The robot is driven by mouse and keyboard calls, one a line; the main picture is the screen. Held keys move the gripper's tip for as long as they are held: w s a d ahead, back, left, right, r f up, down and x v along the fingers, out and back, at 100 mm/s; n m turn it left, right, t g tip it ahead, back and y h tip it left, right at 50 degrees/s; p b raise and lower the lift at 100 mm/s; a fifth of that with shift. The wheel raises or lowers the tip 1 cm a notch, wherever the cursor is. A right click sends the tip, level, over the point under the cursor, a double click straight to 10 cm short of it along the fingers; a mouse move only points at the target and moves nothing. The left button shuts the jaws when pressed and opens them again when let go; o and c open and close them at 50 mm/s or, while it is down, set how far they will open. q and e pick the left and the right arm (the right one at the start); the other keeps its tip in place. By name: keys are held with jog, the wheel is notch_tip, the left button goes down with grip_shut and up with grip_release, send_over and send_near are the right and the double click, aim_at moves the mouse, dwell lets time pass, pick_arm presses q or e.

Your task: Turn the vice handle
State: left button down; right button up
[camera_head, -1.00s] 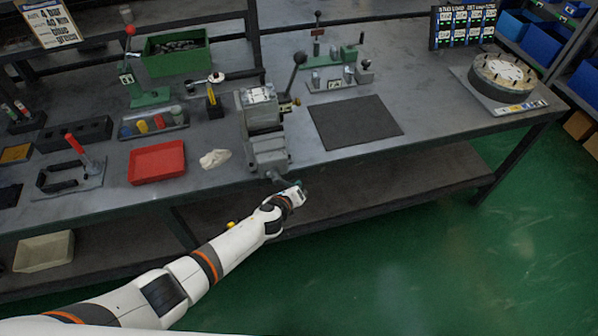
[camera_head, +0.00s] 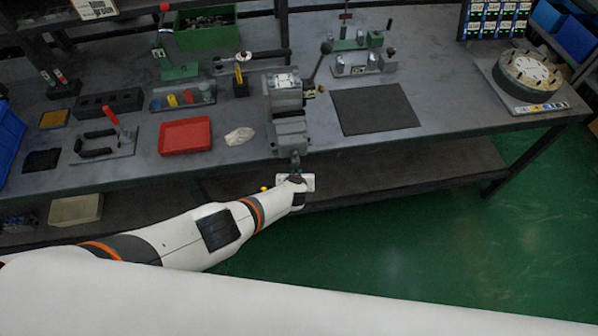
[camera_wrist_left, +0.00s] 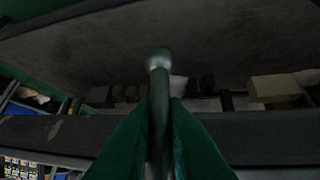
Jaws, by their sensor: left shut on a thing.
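The grey vice (camera_head: 290,134) is fixed at the front edge of the bench in the head view. My left gripper (camera_head: 295,170) is just in front of the vice, below the bench edge. In the left wrist view, the vice handle (camera_wrist_left: 159,78) is a metal rod with a rounded knob at its end. It lies between the two green fingers of my left gripper (camera_wrist_left: 161,125), which are shut on it. In the head view the handle is mostly hidden by my gripper and wrist. My right gripper does not show.
A red tray (camera_head: 186,150) and a white cloth (camera_head: 239,136) lie left of the vice. A dark mat (camera_head: 375,110) lies to its right. A lower shelf (camera_head: 400,168) runs under the bench. The green floor (camera_head: 430,240) in front is clear.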

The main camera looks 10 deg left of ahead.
aim_at(296, 167)
pick_arm(q)
jog(key=shift+s+a+f, duration=0.1)
dwell(0.3)
jog(key=c, duration=1.5)
grip_release()
jog(key=p+v, duration=0.6)
jog(key=v, duration=0.6)
